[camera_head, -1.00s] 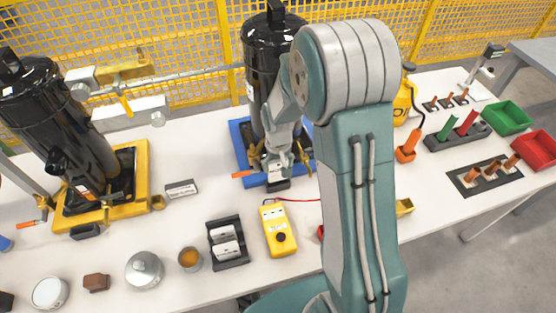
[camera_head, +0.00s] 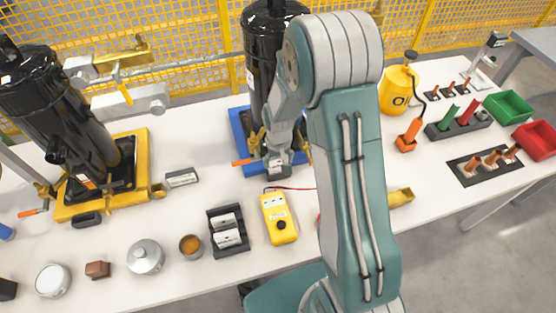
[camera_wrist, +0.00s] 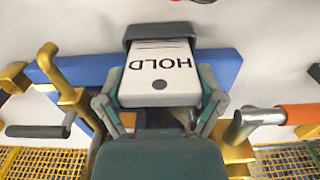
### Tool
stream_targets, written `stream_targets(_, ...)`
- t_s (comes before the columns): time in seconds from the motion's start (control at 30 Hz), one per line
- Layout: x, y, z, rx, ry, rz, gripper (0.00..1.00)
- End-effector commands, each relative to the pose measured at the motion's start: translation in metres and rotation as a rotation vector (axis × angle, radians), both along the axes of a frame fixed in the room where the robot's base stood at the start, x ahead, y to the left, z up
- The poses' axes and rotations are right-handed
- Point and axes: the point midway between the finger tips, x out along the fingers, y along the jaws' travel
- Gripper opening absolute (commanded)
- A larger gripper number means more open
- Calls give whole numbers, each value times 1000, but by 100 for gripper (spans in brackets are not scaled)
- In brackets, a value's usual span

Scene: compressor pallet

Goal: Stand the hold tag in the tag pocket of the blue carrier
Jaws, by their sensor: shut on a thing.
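The hold tag (camera_wrist: 160,68), a pale plate with HOLD printed on it and a dark round hole, lies between the fingers of my gripper (camera_wrist: 160,104). My gripper is shut on the tag and also shows in the head view (camera_head: 277,160), low at the front of the blue carrier (camera_head: 238,128). The dark tag pocket (camera_wrist: 134,33) sits at the carrier's edge. In the wrist view the tag's far end meets the pocket's opening; how deep it sits inside cannot be told. The blue carrier also shows in the wrist view (camera_wrist: 226,62), beneath the tag.
A black cylinder (camera_head: 265,50) stands on the blue carrier, close behind my gripper. An orange-handled lever (camera_wrist: 295,115) and brass clamps (camera_wrist: 70,95) flank the fingers. A yellow meter (camera_head: 279,220) and black tag rack (camera_head: 229,243) stand in front. A yellow carrier (camera_head: 143,165) is at left.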

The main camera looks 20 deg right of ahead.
Motion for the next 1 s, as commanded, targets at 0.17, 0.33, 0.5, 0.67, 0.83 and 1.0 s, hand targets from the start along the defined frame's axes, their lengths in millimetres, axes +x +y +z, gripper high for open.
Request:
stream_targets(0.17, 0, 0, -1, 0, 0, 0, 55)
stream_targets(0.33, 0, 0, -4, 0, 1, 0, 55)
stream_targets(0.5, 0, 0, -7, 0, 1, 0, 55)
stream_targets(0.67, 0, 0, -10, 0, 1, 0, 55)
stream_targets(0.83, 0, 0, -11, 0, 0, 0, 100)
stream_targets(1.0, 0, 0, -11, 0, 0, 0, 100)
